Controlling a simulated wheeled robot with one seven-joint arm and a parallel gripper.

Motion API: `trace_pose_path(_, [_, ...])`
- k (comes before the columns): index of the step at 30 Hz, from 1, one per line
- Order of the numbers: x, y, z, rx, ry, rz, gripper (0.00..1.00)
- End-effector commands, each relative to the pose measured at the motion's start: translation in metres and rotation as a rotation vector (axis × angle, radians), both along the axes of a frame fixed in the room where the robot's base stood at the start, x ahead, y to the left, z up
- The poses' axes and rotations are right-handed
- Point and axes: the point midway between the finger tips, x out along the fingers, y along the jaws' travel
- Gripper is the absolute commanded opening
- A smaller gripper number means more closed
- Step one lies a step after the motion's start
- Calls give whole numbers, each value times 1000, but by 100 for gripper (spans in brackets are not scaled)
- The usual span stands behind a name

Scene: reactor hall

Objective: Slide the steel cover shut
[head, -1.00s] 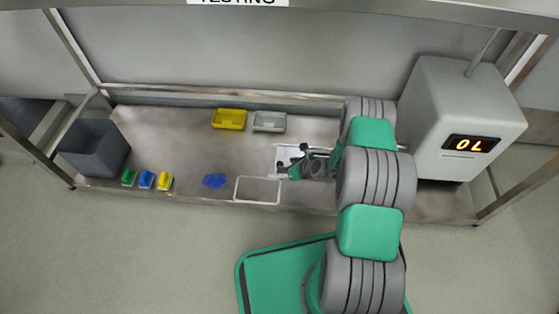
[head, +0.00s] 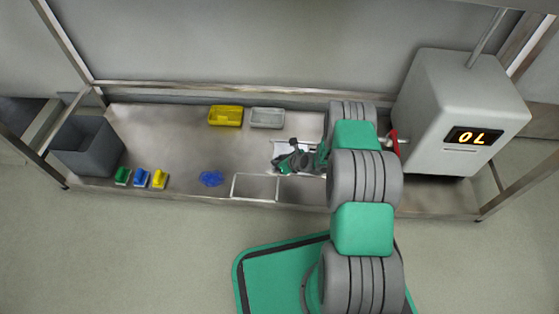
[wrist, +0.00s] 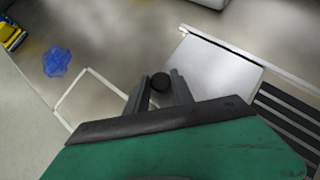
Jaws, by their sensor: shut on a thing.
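The steel cover (wrist: 218,66) is a bright flat plate on the bench, right of and beyond my gripper in the wrist view. In the head view the cover (head: 281,148) is partly hidden by my gripper (head: 284,166). In the wrist view my gripper (wrist: 160,88) has its two fingers on either side of a round black knob (wrist: 160,80) and is shut on it. A pale rectangular outline (wrist: 88,100) lies on the bench left of the knob; it also shows in the head view (head: 234,186). How the knob joins the cover is hidden.
Yellow (head: 226,116) and grey (head: 267,118) trays stand behind. A blue crumpled thing (head: 211,178), small coloured blocks (head: 141,178) and a grey bin (head: 87,147) are to the left. A grey box with an "OL" display (head: 460,115) stands right, beside a red part (head: 393,139).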

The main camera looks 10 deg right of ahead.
Motion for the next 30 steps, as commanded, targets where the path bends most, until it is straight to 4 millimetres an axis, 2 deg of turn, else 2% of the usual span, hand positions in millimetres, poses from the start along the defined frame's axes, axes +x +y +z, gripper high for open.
trace_pose_path(1, [0, 0, 0, 0, 0, 0, 15])
trace_pose_path(7, [0, 0, 0, 0, 0, 0, 0])
trace_pose_path(30, [0, 0, 0, 0, 0, 0, 0])
